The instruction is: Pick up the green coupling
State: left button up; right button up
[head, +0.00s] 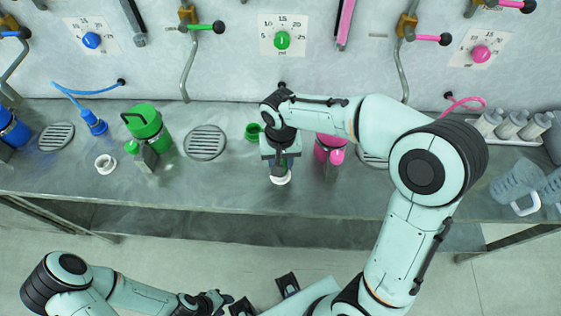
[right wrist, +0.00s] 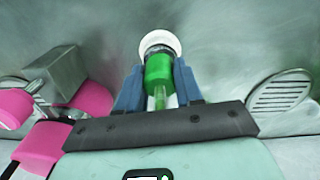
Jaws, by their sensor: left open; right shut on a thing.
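The green coupling (right wrist: 158,72) sits between the blue fingers of my right gripper (right wrist: 160,88) in the right wrist view. The gripper is shut on it. In the head view my right gripper (head: 280,166) is over the front of the bench and mostly hides the coupling. A white ring (right wrist: 160,42) shows at the coupling's far end, and also just below the gripper in the head view (head: 281,179). I cannot tell whether the coupling touches the ring. My left gripper (head: 264,295) is open and empty, low at the bottom of the head view.
A green canister (head: 146,128) and another white ring (head: 105,162) stand left. A pink canister (head: 327,149) is close right of my right gripper. A drain grate (head: 205,143) lies left of it. Clear jugs (head: 516,187) stand far right. A blue coupling (head: 95,123) lies left.

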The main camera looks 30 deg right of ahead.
pick_arm(q)
jog(key=w+r+p, duration=0.1)
jog(key=r, duration=0.1)
jog(key=w+r+p, duration=0.1)
jog(key=p, duration=0.1)
jog(key=shift+w+r, duration=0.3)
jog(key=shift+r, duration=0.1)
pick_arm(e)
notch_tip(320, 180, up, 20)
jog(key=shift+w+f, duration=0.1)
jog(key=shift+f, duration=0.1)
